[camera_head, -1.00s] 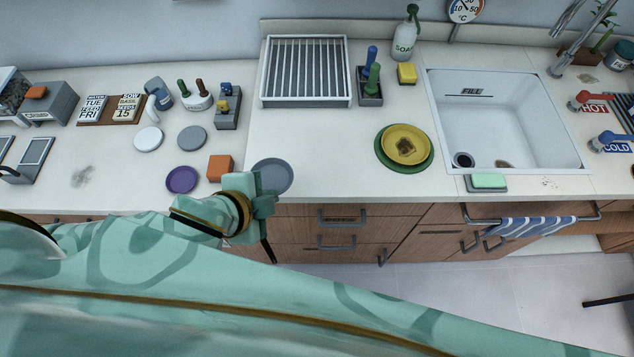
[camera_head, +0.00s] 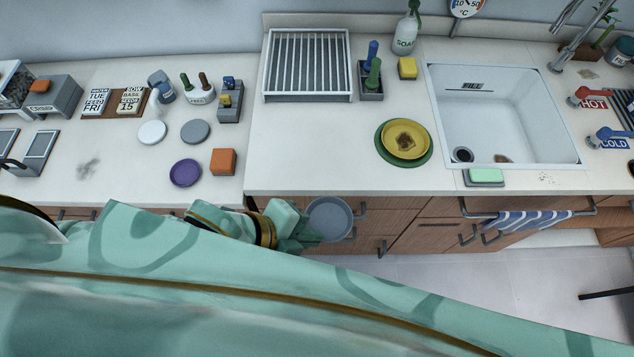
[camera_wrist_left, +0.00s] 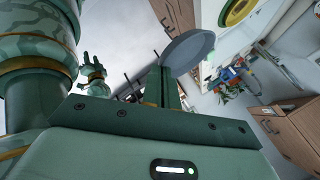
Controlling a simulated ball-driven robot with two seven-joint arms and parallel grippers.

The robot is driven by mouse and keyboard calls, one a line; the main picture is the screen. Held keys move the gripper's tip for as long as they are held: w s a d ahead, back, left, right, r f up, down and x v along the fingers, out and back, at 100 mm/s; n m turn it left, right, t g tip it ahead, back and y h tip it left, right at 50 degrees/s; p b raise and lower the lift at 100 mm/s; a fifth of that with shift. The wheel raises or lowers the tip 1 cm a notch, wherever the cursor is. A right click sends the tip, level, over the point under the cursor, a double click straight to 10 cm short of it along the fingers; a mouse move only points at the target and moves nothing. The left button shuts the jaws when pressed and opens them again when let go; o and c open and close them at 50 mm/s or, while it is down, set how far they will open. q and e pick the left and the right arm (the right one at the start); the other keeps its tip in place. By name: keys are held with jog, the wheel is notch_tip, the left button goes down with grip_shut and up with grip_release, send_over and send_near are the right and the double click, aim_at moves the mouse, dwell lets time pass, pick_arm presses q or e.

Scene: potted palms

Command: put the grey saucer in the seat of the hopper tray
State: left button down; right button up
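The grey saucer (camera_head: 329,218) is at my left gripper (camera_head: 303,232), off the counter's front edge and above the floor. The gripper's fingers are shut on its rim. In the left wrist view the saucer (camera_wrist_left: 188,50) sticks out, tilted, from the ends of the fingers (camera_wrist_left: 168,82). A grey box with a label and an orange block (camera_head: 52,97) and a dark-filled bin (camera_head: 15,85) stand at the far left; I cannot tell which is the hopper tray. A small green part like my right gripper (camera_wrist_left: 93,75) shows in the left wrist view, too small to read.
A purple saucer (camera_head: 185,173), an orange block (camera_head: 223,162), a white disc (camera_head: 152,132) and a grey disc (camera_head: 195,131) lie on the left counter. The drying rack (camera_head: 307,66), stacked yellow and green plates (camera_head: 405,140) and sink (camera_head: 505,115) are farther right. The front middle counter is clear.

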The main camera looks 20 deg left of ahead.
pick_arm(q)
jog(key=w+a+f+b, duration=0.1)
jog(key=w+f, duration=0.3)
jog(key=w+a+f+b, duration=0.2)
jog(key=w+f, duration=0.2)
jog(key=w+a+f+b, duration=0.1)
jog(key=w+a+f, duration=0.1)
jog(key=w+f, duration=0.2)
jog(key=shift+w+a+f, duration=0.25)
jog(key=shift+w+f, duration=0.05)
jog(key=shift+w, duration=0.1)
jog(key=c, duration=1.7)
grip_release()
jog(key=shift+b, duration=0.3)
